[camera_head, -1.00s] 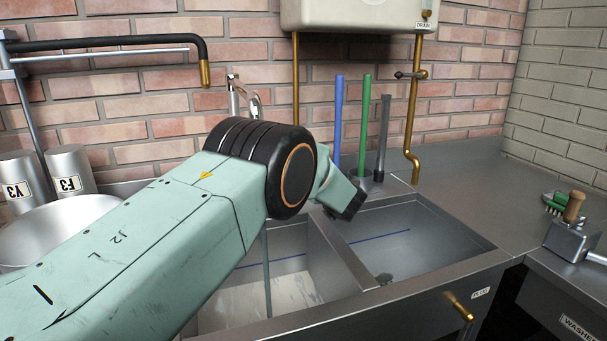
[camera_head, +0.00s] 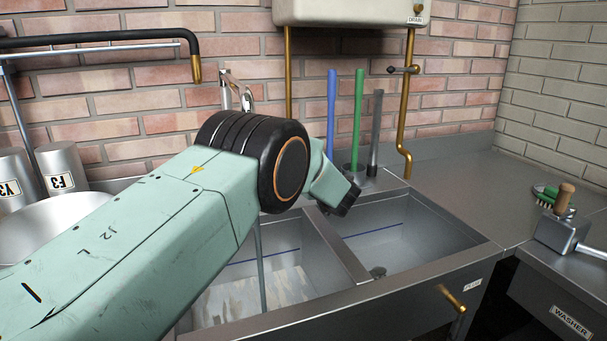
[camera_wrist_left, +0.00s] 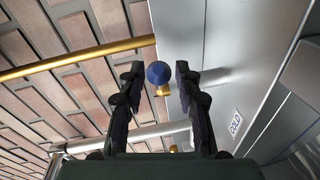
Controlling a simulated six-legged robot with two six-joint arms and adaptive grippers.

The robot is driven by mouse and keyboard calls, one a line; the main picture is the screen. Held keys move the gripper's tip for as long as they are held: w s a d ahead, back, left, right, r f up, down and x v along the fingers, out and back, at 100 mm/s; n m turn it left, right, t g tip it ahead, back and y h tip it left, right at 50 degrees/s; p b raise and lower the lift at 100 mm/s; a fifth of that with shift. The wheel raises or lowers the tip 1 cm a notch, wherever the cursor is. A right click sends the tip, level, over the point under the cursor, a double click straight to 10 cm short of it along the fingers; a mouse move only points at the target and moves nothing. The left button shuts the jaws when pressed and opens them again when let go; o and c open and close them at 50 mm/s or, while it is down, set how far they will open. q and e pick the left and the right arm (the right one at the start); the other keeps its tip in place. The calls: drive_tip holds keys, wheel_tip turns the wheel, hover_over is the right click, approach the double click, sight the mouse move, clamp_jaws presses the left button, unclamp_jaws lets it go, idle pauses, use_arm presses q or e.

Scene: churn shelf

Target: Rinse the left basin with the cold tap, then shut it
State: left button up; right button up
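The left basin (camera_head: 289,234) is partly hidden by my left arm; pale brownish patches lie on its floor. A narrow grey vertical stream, looking like water (camera_head: 262,275), drops into it. Above stands the chrome tap (camera_head: 247,98), its lower part hidden behind my arm. In the left wrist view a round blue knob (camera_wrist_left: 158,73) lies between the fingertips of my left gripper (camera_wrist_left: 158,75). The fingers are apart, with a gap visible on each side of the knob. The head view does not clearly show these fingers. My right gripper is in neither view.
The right basin (camera_head: 420,237) is beside the left one. Blue (camera_head: 331,110), green (camera_head: 357,115) and grey (camera_head: 375,130) upright rods stand behind it, near a brass pipe (camera_head: 408,110). A brass lever (camera_head: 452,298) sticks out at the front. The right counter holds a brush (camera_head: 548,196).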

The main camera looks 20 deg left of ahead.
use_arm(q)
drive_tip(key=v, duration=1.1)
drive_tip(key=shift+s+d, duration=0.2)
drive_tip(key=shift+s, duration=0.05)
drive_tip(key=shift+c, duration=0.3)
